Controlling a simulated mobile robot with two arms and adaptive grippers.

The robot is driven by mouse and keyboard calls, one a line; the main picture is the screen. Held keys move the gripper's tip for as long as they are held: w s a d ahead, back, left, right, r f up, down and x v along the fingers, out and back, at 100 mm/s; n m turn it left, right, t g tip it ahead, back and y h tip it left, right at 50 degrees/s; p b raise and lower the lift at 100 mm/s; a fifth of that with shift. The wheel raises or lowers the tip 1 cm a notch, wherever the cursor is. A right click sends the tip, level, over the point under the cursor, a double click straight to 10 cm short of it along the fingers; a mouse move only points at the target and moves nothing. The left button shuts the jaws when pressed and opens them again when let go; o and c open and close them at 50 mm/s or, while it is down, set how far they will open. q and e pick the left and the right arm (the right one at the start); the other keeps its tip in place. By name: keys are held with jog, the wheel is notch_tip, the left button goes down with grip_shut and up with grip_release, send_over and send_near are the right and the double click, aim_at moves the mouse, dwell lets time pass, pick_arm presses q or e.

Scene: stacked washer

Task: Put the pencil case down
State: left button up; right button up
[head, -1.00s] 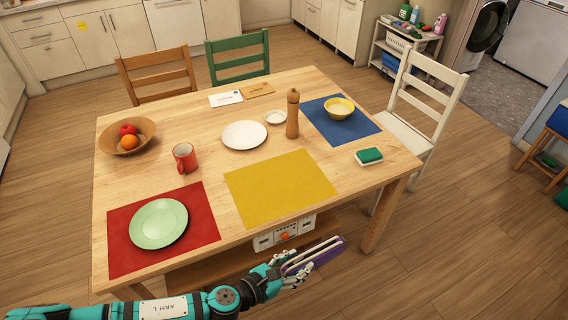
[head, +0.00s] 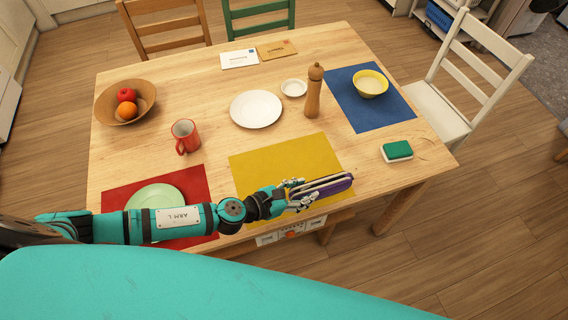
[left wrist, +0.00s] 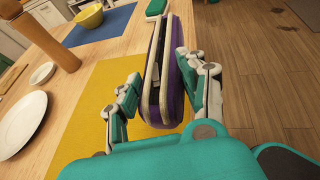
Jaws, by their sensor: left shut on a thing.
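The purple pencil case (head: 328,186) with a pale zip edge is held in my left gripper (head: 296,193) near the table's front edge, by the right side of the yellow placemat (head: 262,168). In the left wrist view the pencil case (left wrist: 163,85) stands on edge between the two fingers of the left gripper (left wrist: 160,95). It appears above the table's edge; the exact height is hard to tell. The wooden table (head: 215,143) is under and beyond it. My right gripper is not in view.
A green sponge (head: 397,150) lies at the table's right. A pepper mill (head: 313,95), white plate (head: 256,109), red mug (head: 185,136) and blue placemat (head: 385,115) with a yellow bowl (head: 370,84) stand further back. Bare wood lies between the yellow placemat and sponge.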

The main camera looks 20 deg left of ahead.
pick_arm(q)
jog(key=w+a, duration=0.2)
jog(key=w+a+f+b, duration=0.1)
jog(key=w+a, duration=0.4)
jog(key=a, duration=0.1)
jog(key=shift+w+f+b, duration=0.15)
jog(key=shift+f+b, duration=0.05)
jog(key=shift+b, duration=0.15)
jog(key=shift+w+a, duration=0.2)
jog(key=shift+a, duration=0.25)
notch_tip(320, 180, down, 2)
jog(key=shift+f+b, duration=0.2)
jog(key=shift+b, duration=0.15)
jog(key=shift+f, duration=0.45)
jog(key=shift+f+b, duration=0.25)
jog(key=shift+b, duration=0.05)
jog(key=o, duration=1.3)
